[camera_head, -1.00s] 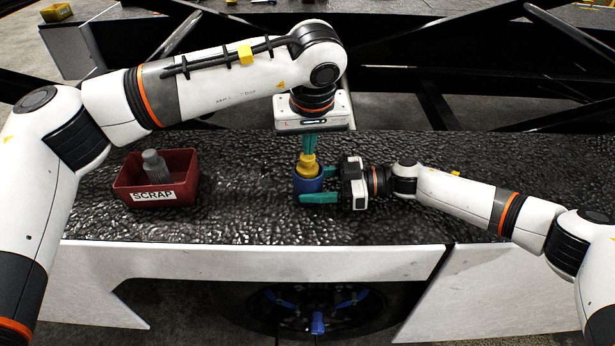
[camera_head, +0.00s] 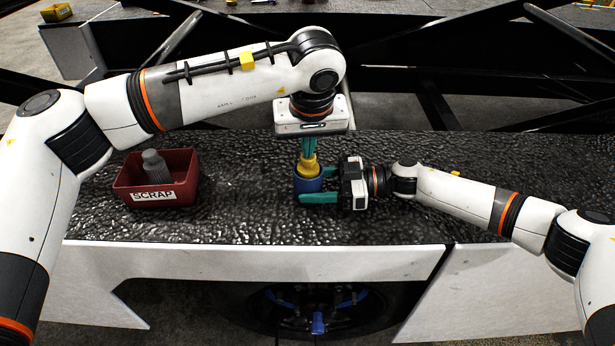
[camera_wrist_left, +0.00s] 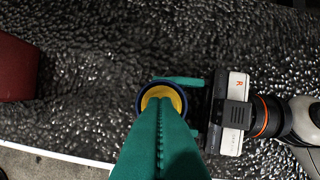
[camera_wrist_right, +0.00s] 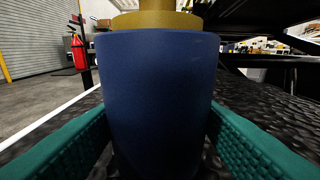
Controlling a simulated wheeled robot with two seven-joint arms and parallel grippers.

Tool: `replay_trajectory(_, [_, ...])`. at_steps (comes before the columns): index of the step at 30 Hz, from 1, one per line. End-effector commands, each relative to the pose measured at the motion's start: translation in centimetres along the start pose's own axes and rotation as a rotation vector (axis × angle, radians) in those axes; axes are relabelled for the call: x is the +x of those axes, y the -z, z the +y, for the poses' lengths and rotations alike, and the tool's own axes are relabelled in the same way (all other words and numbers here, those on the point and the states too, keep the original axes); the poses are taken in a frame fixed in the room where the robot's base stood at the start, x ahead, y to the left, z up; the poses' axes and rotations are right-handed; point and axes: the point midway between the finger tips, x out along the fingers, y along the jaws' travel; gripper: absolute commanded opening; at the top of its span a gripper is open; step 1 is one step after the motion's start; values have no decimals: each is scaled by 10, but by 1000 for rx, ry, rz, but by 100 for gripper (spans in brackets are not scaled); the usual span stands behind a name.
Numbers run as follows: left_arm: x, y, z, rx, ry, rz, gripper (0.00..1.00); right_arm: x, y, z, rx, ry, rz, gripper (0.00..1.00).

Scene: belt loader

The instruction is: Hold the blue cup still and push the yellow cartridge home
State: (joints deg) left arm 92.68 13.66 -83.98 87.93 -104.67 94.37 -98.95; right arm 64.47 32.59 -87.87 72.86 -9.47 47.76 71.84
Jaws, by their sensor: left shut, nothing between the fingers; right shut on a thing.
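The blue cup (camera_head: 308,184) stands upright on the black bumpy belt. It fills the middle of the right wrist view (camera_wrist_right: 158,100). My right gripper (camera_head: 317,186) is shut on the cup, one green finger on each side. The yellow cartridge (camera_head: 308,168) sits in the cup's mouth, with its upper part showing above the rim. It also shows in the left wrist view (camera_wrist_left: 158,92). My left gripper (camera_head: 308,150) is shut and empty, pointing down directly over the cartridge, its fingertips at the cartridge's top. Whether they press on it I cannot tell.
A red bin marked SCRAP (camera_head: 180,197), holding a grey ribbed part (camera_head: 156,167), stands on the belt to the left. The belt (camera_head: 240,220) between bin and cup is clear. A pale side panel (camera_head: 260,262) edges the front. Dark frame beams stand behind.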

Motion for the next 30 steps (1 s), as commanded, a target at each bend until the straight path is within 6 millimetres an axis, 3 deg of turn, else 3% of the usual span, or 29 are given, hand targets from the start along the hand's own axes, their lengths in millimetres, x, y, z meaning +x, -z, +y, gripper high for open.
replay_trajectory(17, [-42,-9,0,0,3,-3,0,0,1,0,1,0,1,41])
replay_trajectory(30, [-127,-8,0,-1,2,-4,0,0,1,0,1,0,1,41])
